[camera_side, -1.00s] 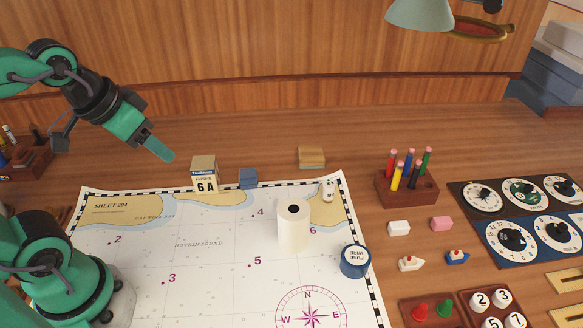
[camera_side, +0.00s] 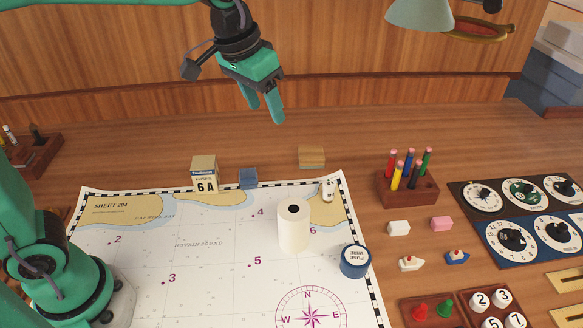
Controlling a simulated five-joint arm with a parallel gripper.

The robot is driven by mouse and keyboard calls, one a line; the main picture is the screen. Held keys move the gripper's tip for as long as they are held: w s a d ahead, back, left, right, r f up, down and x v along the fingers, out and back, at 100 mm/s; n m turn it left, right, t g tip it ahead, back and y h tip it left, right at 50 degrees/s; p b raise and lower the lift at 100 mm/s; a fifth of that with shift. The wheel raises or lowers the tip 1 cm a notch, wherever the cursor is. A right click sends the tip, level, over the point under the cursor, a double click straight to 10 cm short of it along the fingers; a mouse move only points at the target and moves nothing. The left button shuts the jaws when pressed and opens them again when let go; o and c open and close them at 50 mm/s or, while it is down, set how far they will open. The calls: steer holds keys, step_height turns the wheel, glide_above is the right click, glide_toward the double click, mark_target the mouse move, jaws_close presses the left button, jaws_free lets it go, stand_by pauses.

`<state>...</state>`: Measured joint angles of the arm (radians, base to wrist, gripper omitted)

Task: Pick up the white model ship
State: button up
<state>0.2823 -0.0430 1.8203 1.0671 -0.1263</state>
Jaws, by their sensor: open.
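The white model ship (camera_side: 411,263) is small, with a white hull and a bit of red on top. It sits upright on the wooden desk, right of the chart's edge. A similar blue model ship (camera_side: 457,258) sits just to its right. My gripper (camera_side: 264,108) is high above the back of the desk, up and to the left of the white ship and well apart from it. Its two green fingers point down, open and empty.
A white paper roll (camera_side: 293,228) and a blue fuse wire tin (camera_side: 355,260) stand left of the ship. White (camera_side: 399,228) and pink (camera_side: 442,223) blocks lie behind it. A pencil block (camera_side: 408,188) stands farther back. A peg tray (camera_side: 428,312) is in front.

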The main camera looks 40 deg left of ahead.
steer(key=w+d+f, duration=0.2)
steer(key=w+d, duration=0.4)
steer(key=d, duration=0.1)
steer(key=m+g+y, duration=0.1)
steer(key=m+g, duration=0.2)
glide_above(410, 258)
step_height(410, 258, down, 19)
steer(key=shift+s+f, duration=0.1)
steer(key=shift+d+f, duration=0.15)
steer(key=shift+a+f, duration=0.2)
steer(key=shift+f, duration=3.7)
jaws_close()
